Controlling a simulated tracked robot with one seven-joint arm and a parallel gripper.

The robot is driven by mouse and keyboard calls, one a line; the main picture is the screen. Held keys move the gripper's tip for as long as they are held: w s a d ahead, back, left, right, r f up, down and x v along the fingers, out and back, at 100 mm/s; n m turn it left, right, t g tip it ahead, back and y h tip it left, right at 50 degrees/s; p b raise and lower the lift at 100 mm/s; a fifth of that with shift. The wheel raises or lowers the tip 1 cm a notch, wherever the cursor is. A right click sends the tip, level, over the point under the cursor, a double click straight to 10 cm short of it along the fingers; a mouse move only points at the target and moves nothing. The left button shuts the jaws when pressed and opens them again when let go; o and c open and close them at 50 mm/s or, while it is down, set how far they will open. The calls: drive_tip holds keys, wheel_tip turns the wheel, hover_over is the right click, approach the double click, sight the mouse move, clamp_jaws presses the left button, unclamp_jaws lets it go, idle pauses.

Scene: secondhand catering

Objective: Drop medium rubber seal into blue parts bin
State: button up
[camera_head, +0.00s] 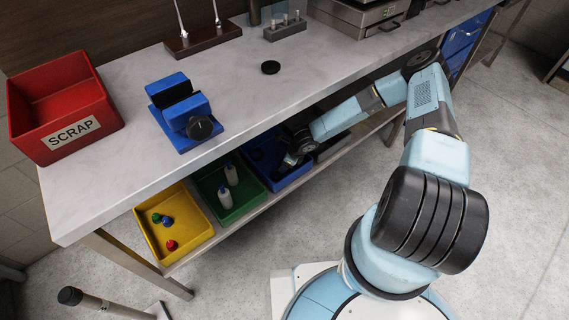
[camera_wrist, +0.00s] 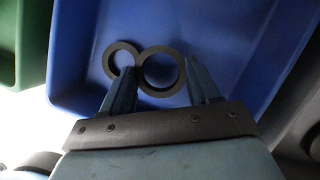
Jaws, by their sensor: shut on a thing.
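In the wrist view my gripper (camera_wrist: 160,82) is shut on a dark rubber ring, the larger of two in view, which I take as the medium rubber seal (camera_wrist: 143,83). It sits between the two fingertips, over the blue parts bin (camera_wrist: 225,20). A smaller dark ring (camera_wrist: 110,62) shows just left of it, seemingly in the bin; I cannot tell whether the two touch. In the head view my gripper (camera_head: 281,172) reaches under the bench into the blue bin (camera_head: 262,165), and the seal cannot be made out there.
A green bin (camera_head: 236,213) with white bottles and a yellow bin (camera_head: 150,240) with small coloured parts stand left of the blue bin. The bench top (camera_head: 110,180) is close above my forearm. It holds a blue vise (camera_head: 185,112), a black disc (camera_head: 270,67) and a red scrap bin (camera_head: 68,135).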

drive_tip(key=o, duration=1)
drive_tip(key=shift+s+d+r, duration=0.1)
drive_tip(key=shift+d+r, duration=0.05)
drive_tip(key=shift+r, duration=0.35)
drive_tip(key=v, duration=0.4)
drive_tip(key=shift+d+r, duration=0.1)
drive_tip(key=shift+r, duration=0.2)
drive_tip(key=s+d, duration=0.1)
drive_tip(key=d, duration=0.2)
drive_tip(key=s+d, duration=0.2)
drive_tip(key=d, duration=0.2)
drive_tip(key=s+d, duration=0.2)
drive_tip(key=d, duration=0.1)
drive_tip(key=shift+s+d+f, duration=0.15)
drive_tip(key=shift+s+d, duration=0.1)
